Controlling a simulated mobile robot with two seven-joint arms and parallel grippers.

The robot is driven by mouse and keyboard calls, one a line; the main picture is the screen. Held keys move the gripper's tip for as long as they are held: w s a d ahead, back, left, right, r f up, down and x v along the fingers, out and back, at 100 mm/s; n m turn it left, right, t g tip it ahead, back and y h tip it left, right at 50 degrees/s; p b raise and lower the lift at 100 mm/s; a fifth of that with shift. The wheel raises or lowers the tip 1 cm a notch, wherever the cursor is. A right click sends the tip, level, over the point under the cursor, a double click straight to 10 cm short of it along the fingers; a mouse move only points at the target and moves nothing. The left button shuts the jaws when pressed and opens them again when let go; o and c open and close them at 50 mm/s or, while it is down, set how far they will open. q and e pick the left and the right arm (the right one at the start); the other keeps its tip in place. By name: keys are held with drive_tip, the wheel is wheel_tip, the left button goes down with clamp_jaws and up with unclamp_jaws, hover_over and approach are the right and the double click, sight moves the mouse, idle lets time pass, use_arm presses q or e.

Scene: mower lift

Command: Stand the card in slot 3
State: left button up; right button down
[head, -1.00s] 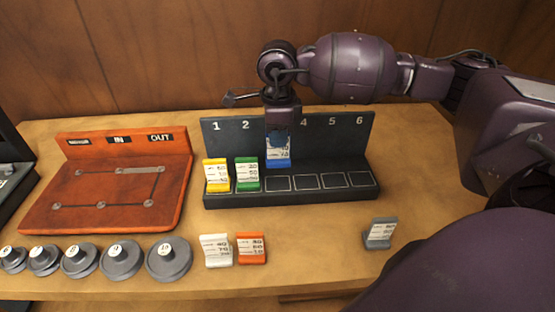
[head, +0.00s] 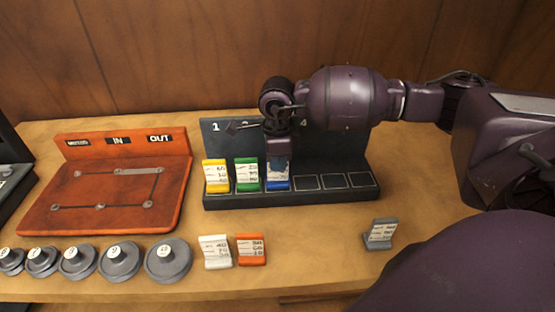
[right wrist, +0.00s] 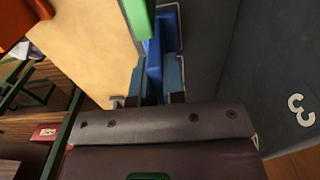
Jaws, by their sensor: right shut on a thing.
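A blue card (head: 278,185) stands upright at slot 3 of the dark numbered rack (head: 290,200). Its foot is level with those of the yellow card (head: 216,176) in slot 1 and the green card (head: 247,174) in slot 2. My right gripper (head: 279,162) points down and is shut on the blue card's upper part, hiding some of it. In the right wrist view the blue card (right wrist: 153,58) shows between the fingers, beside the green card (right wrist: 138,16). I cannot tell whether it bears fully on the slot floor. My left gripper is not in view.
Slots 4 to 6 (head: 333,181) are empty. A white card (head: 215,252), an orange card (head: 251,250) and a grey card (head: 381,234) stand on the table in front. An orange board (head: 108,190) and several grey discs (head: 168,262) are at the left.

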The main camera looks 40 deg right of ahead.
drive_tip(key=c, duration=1.2)
unclamp_jaws()
drive_tip(key=shift+f, duration=0.1)
wheel_tip(320, 180, up, 12)
